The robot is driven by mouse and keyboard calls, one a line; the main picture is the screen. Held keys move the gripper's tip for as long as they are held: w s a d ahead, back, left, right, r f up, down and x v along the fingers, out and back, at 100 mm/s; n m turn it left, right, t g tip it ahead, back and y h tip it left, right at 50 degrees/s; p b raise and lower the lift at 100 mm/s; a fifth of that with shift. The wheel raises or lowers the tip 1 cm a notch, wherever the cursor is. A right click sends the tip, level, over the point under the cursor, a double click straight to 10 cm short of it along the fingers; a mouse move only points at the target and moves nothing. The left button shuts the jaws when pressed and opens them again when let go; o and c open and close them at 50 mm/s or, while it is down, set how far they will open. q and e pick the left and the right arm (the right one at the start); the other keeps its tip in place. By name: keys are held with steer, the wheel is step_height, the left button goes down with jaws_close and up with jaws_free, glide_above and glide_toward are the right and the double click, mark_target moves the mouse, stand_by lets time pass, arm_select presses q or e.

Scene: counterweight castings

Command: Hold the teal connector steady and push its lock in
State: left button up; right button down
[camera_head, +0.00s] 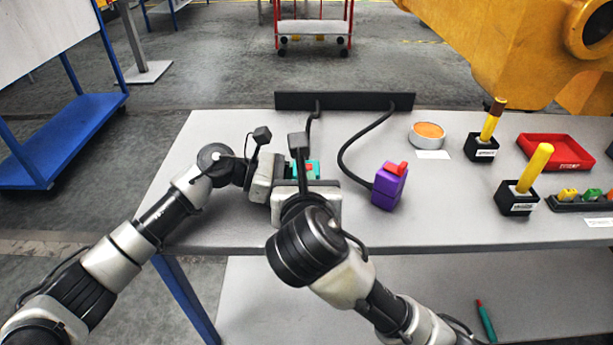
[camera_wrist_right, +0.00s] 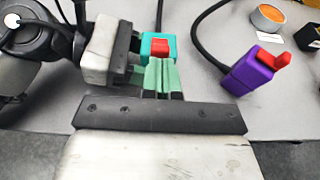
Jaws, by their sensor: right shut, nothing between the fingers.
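The teal connector (camera_head: 313,166) with its red lock (camera_wrist_right: 159,48) is on the bench. The right wrist view shows the teal connector's housing (camera_wrist_right: 147,42) around the lock. My left gripper (camera_head: 284,168) is at the connector's left side, its dark palm (camera_wrist_right: 124,48) close to the housing. Its fingers are mostly hidden, so I cannot tell whether they grip it. My right gripper (camera_wrist_right: 160,62) is shut and empty, its green fingertips together right in front of the red lock. I cannot tell whether they touch it. In the head view my right arm hides the connector's lower part.
A purple connector (camera_head: 388,187) with a raised red lock (camera_head: 396,168) stands to the right, cabled to a black bar (camera_head: 345,101). Farther right are an orange-topped tin (camera_head: 428,134), yellow-handled tools in black holders (camera_head: 518,198) and a red tray (camera_head: 556,151).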

steer(key=shift+w, duration=0.65)
arm_select(q)
steer(key=shift+o, duration=0.5)
arm_select(e)
steer(key=w, duration=0.2)
steer(key=shift+w, duration=0.3)
arm_select(q)
steer(key=shift+s, duration=0.15)
arm_select(e)
steer(key=shift+f, duration=0.1)
arm_select(q)
steer(key=shift+d, duration=0.1)
steer(key=shift+c, duration=0.5)
arm_select(e)
steer(key=v, duration=1.4)
steer(key=shift+s+f, duration=0.15)
steer(key=shift+f, duration=0.1)
arm_select(q)
steer(key=shift+w, duration=0.2)
